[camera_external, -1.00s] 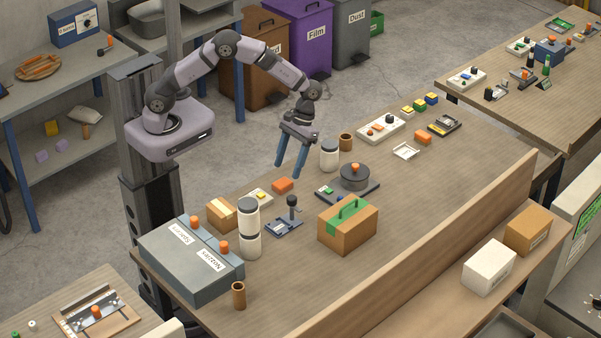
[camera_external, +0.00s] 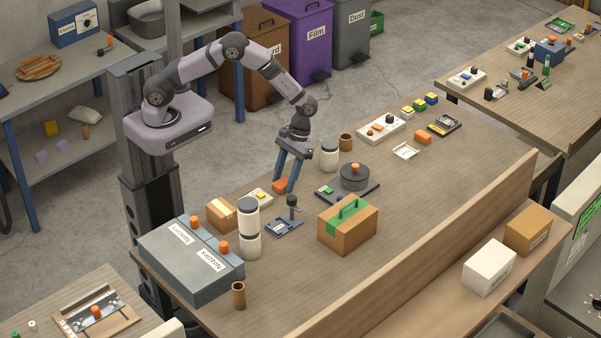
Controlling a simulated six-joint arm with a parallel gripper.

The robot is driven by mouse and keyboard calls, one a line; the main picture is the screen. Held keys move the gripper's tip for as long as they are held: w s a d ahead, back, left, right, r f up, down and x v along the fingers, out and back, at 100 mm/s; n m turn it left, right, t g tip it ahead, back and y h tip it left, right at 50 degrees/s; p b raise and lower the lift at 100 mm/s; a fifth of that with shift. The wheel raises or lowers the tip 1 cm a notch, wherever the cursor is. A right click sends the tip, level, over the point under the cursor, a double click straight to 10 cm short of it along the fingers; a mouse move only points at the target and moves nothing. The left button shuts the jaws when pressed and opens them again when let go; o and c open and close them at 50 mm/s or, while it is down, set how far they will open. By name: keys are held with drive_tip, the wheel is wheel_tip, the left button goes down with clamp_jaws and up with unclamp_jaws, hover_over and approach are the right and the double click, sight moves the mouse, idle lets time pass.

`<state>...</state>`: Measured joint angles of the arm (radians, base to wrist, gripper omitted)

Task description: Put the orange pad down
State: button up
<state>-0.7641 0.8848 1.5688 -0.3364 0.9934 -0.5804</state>
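An orange pad (camera_external: 280,186) lies at the near-left part of the long wooden table, beside a small pale block with a yellow top. My gripper (camera_external: 283,185) is lowered over it, its two blue fingers reaching down on either side of the pad. The fingers partly cover the pad. I cannot tell whether they press on it or stand just clear, or whether the pad touches the table.
The yellow-topped block (camera_external: 260,197) is close on the left. A white jar with a dark lid (camera_external: 329,157) stands on the right. A black-knobbed fixture (camera_external: 285,226), a cardboard box with a green handle (camera_external: 347,226) and stacked white jars (camera_external: 249,229) stand nearer the camera.

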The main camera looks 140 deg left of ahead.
sight(285, 181)
drive_tip(key=c, duration=0.7)
drive_tip(key=shift+o, duration=0.2)
wheel_tip(285, 181, up, 10)
drive_tip(key=b, duration=0.3)
